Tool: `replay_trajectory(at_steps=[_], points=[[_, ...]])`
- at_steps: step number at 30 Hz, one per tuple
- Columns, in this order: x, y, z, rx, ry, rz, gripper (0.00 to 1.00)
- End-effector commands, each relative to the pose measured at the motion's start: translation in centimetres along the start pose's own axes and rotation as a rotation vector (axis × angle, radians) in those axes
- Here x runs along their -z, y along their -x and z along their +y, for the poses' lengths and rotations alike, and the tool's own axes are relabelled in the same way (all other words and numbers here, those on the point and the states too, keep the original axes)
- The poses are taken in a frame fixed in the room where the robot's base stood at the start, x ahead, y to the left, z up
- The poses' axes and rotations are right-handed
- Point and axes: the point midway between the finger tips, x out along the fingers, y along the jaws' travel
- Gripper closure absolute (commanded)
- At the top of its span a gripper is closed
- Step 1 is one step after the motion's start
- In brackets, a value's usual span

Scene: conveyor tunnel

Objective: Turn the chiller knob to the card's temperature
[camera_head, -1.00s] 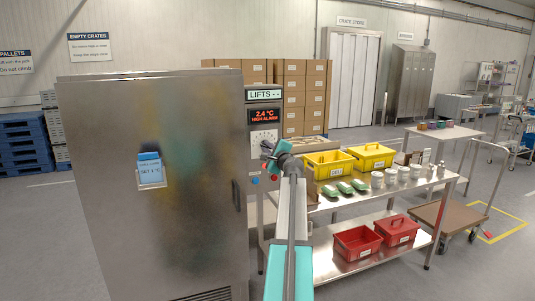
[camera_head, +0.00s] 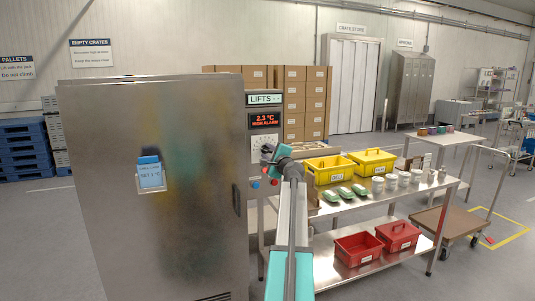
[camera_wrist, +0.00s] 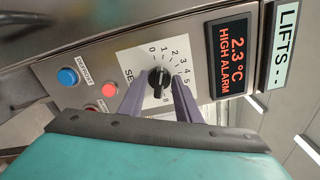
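The chiller knob (camera_wrist: 158,78) is black and sits at the centre of a white dial plate (camera_wrist: 153,67) with numbers from 0 upward. The wrist view does not show clearly which number it points to. My gripper (camera_wrist: 159,80) has its two grey fingers apart, one on each side of the knob; contact is not clear. In the head view my gripper (camera_head: 268,153) covers the knob. The display (camera_wrist: 230,56) reads 2.3 °C HIGH ALARM. The blue-white card (camera_head: 150,174) on the steel chiller door (camera_head: 200,220) reads SET 1 °C.
A blue button (camera_wrist: 67,76) and a red button (camera_wrist: 109,90) sit beside the dial. A LIFTS sign (camera_head: 264,99) is above the display. A steel table (camera_head: 415,190) with yellow crates (camera_head: 328,176), tubs and packs stands to the right.

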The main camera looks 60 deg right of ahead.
Motion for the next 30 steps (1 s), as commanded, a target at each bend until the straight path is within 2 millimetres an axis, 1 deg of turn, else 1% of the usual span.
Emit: replay_trajectory(at_steps=[5, 11, 30], points=[[0.0, 0.6, 0.0, 0.001, 0.0, 0.0, 0.7], [0.0, 2.2, 0.1, 0.0, 0.0, 0.0, 0.7], [0.0, 9.4, 0.1, 0.001, 0.0, 0.001, 0.7]])
